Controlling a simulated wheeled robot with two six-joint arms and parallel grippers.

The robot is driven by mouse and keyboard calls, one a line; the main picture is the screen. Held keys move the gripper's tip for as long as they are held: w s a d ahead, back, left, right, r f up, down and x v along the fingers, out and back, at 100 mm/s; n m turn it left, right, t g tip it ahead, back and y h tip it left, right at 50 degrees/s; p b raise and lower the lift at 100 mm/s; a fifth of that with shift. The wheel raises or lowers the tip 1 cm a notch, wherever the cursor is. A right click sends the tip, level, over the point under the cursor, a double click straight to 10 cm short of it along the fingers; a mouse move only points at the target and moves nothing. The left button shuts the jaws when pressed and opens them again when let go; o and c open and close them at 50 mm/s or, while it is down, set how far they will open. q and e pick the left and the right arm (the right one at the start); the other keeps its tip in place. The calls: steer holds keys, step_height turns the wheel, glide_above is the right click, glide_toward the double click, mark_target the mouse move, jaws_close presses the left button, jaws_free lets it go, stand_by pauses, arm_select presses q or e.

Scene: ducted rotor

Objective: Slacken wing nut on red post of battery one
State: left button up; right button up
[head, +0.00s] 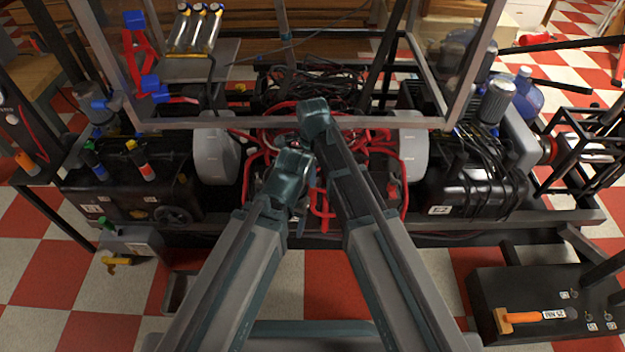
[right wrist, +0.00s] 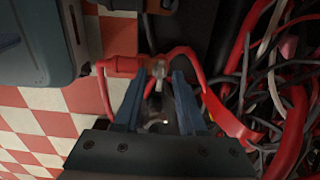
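In the right wrist view my right gripper (right wrist: 160,90) has its two blue fingers apart, one on each side of a small metal fitting (right wrist: 158,73). The fitting looks like the post with its wing nut, though it is small and dim; I cannot tell whether the fingers touch it. A red cable (right wrist: 125,66) runs to it from the left, and more red cable arches past it on the right. In the head view my right wrist (head: 314,118) is over the middle of the wiring, fingertips hidden. My left wrist (head: 291,172) is just nearer and left; its fingers are not clear.
Tangled red, black and white cables (right wrist: 285,95) lie close to the right of my right gripper. Grey rounded housings (head: 215,147) flank the wiring in the head view. A metal frame (head: 270,124) crosses behind my wrists. A black case (head: 540,300) stands at lower right.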

jaws_close()
stand_by(0.6)
steer(key=n, duration=0.7)
steer(key=shift+n, duration=0.3)
steer(key=n, duration=1.3)
